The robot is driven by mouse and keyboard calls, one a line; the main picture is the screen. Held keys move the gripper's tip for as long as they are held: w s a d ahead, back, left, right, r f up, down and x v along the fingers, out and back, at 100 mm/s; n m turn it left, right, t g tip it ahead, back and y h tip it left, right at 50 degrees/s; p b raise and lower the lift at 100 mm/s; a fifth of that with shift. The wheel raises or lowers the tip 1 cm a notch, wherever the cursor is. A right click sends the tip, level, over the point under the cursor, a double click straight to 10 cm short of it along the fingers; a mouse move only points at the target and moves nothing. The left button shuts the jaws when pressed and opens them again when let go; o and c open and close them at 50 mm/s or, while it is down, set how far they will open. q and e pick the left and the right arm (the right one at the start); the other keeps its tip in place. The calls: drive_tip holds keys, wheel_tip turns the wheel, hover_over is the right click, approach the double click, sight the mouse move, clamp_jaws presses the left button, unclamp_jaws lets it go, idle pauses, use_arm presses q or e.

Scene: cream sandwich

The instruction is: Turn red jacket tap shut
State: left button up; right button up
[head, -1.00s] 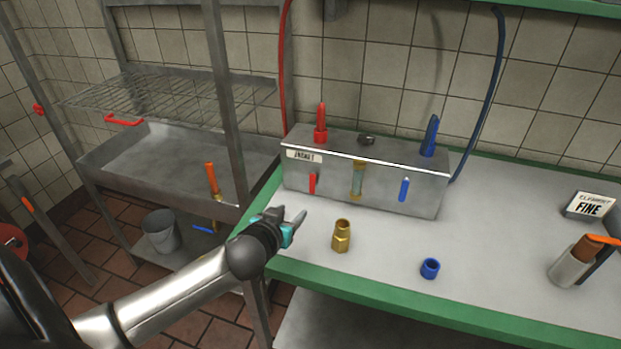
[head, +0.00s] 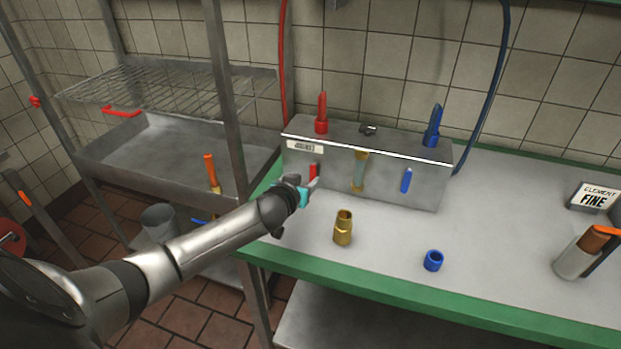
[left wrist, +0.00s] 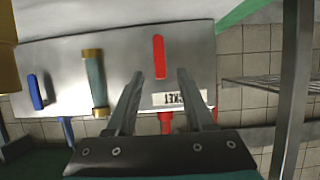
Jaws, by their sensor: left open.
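The red jacket tap (head: 314,171) is a small red lever on the front of a grey metal box (head: 400,158), under a white label. The lever stands upright, and my left gripper hides its lower part in the head view. My left gripper (head: 308,187) is open just in front of the lever. In the left wrist view the red tap (left wrist: 159,55) shows between and beyond the two spread fingertips (left wrist: 160,76). I cannot tell whether a finger touches it. The label (left wrist: 180,99) reads JACKET, upside down. My right gripper is not in view.
A blue lever (head: 406,180) and a sight tube (head: 359,171) are on the same box face. A brass fitting (head: 343,228) and a blue cap (head: 433,260) stand on the bench in front. A metal rack post (head: 222,100) rises left of the box.

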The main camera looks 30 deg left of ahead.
sight(313, 174)
use_arm(q)
drive_tip(key=shift+b+x, duration=0.65)
drive_tip(key=shift+x, duration=1.9)
drive_tip(key=shift+c, duration=0.2)
clamp_jaws()
